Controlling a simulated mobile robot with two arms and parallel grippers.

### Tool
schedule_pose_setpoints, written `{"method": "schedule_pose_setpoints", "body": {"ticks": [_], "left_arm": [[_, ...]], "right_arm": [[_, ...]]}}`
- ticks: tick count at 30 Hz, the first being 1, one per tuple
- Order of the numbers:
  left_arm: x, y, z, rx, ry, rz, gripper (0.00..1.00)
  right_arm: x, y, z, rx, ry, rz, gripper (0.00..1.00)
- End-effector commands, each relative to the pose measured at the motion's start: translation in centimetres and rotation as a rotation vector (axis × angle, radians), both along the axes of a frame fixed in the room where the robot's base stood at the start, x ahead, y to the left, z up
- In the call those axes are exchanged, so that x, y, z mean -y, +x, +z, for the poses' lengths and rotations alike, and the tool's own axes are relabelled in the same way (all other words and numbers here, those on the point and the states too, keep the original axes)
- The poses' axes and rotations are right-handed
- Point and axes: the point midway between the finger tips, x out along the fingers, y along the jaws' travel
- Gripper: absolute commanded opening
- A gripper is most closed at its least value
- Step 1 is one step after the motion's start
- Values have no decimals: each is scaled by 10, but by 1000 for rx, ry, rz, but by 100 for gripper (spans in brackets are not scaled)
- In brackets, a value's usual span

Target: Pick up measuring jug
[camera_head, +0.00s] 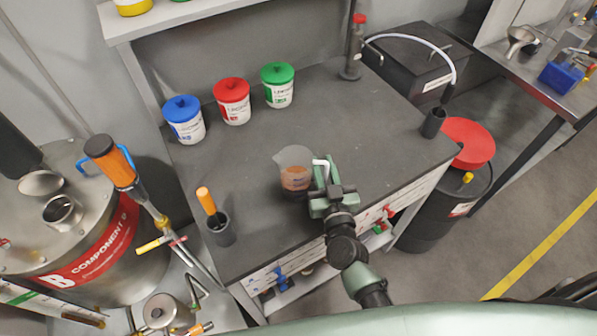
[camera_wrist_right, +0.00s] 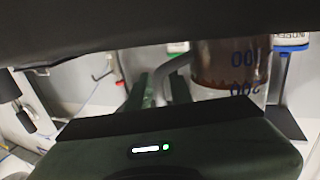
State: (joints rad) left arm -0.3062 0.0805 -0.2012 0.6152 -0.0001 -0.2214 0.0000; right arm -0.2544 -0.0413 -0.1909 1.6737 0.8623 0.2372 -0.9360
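The measuring jug (camera_head: 294,170) is clear, with brown liquid in its lower part, and stands upright on the dark worktop. Its pale handle (camera_head: 321,163) points right, towards my right gripper (camera_head: 325,180). In the right wrist view the jug (camera_wrist_right: 230,65) shows blue markings, and its handle (camera_wrist_right: 174,66) reaches down between the two green fingers of the right gripper (camera_wrist_right: 160,90). The fingers stand apart, with a gap visible around the handle. The jug's top is hidden in the wrist view. My left gripper is not in view.
Blue (camera_head: 184,120), red (camera_head: 232,101) and green-lidded tubs (camera_head: 278,85) stand along the back of the worktop (camera_head: 350,120). A cup with an orange-handled tool (camera_head: 221,229) stands front left. A dark cup (camera_head: 433,123) stands near the right edge. The worktop behind the jug is clear.

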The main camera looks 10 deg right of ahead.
Motion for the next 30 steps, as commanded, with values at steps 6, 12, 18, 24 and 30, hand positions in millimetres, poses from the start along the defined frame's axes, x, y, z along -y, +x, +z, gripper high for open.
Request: {"method": "schedule_pose_setpoints", "body": {"ticks": [6,12,18,24,30], "left_arm": [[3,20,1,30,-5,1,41],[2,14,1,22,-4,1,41],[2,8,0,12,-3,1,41],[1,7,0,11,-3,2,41],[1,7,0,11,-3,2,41]], "right_arm": [[0,1,-1,-1,-1,0,21],[0,1,-1,0,-1,0,0],[0,1,-1,-1,-1,0,0],[0,1,-1,-1,-1,0,0],[0,1,-1,-1,-1,0,0]]}}
